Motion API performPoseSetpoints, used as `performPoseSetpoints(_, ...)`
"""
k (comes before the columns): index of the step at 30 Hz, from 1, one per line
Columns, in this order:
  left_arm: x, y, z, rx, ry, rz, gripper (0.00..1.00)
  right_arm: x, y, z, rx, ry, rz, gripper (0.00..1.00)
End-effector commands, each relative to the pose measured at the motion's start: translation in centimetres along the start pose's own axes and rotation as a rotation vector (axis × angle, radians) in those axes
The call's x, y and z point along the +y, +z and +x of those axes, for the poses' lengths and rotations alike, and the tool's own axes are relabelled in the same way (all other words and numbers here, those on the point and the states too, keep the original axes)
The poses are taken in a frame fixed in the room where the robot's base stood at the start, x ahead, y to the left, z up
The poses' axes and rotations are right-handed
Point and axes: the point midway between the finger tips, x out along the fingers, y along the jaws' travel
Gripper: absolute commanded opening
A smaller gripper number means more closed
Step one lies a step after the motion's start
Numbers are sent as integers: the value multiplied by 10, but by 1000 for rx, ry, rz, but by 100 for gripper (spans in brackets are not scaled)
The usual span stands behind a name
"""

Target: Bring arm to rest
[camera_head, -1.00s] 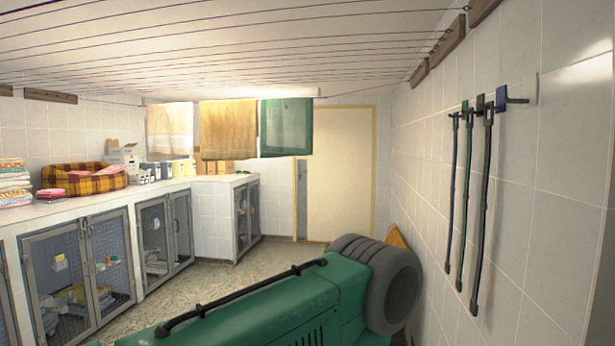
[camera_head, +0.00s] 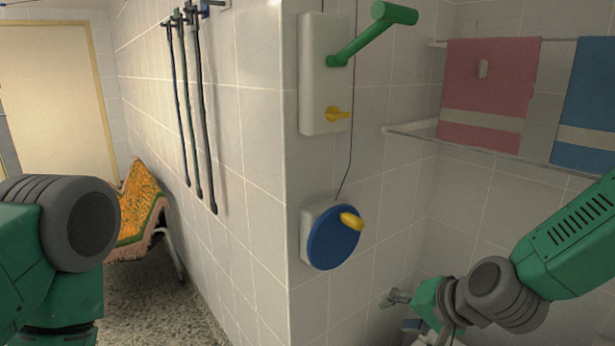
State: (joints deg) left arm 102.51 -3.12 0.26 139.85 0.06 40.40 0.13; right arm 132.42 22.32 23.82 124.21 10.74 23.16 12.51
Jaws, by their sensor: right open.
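My right arm comes in from the right edge, green with grey joint rings, and reaches down to the lower middle. My right gripper (camera_head: 405,312) is at its end, small and partly cut off by the bottom edge, close to the tiled wall. It is open, and I see nothing held in it. At the left edge part of my left arm shows, green with a large dark grey joint. My left gripper is out of the picture.
A wall corner juts out in the middle, with a white crank box (camera_head: 322,75) and green handle, and a blue disc (camera_head: 333,238) with a yellow knob. Pink (camera_head: 487,85) and blue (camera_head: 592,105) towels hang at right.

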Motion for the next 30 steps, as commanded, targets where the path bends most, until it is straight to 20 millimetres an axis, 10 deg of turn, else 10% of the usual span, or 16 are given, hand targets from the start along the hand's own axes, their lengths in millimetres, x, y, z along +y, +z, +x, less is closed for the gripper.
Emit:
performPoseSetpoints(7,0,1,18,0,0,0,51,165,106,35,-153,283,-228,41)
performPoseSetpoints(15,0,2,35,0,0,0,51,311,202,3,-368,506,-502,41)
performPoseSetpoints(21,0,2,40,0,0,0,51,354,229,-22,-456,565,-609,41)
performPoseSetpoints(28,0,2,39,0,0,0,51,357,230,-25,-465,570,-621,41)
performPoseSetpoints(30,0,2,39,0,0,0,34,357,230,-24,-465,570,-620,34)
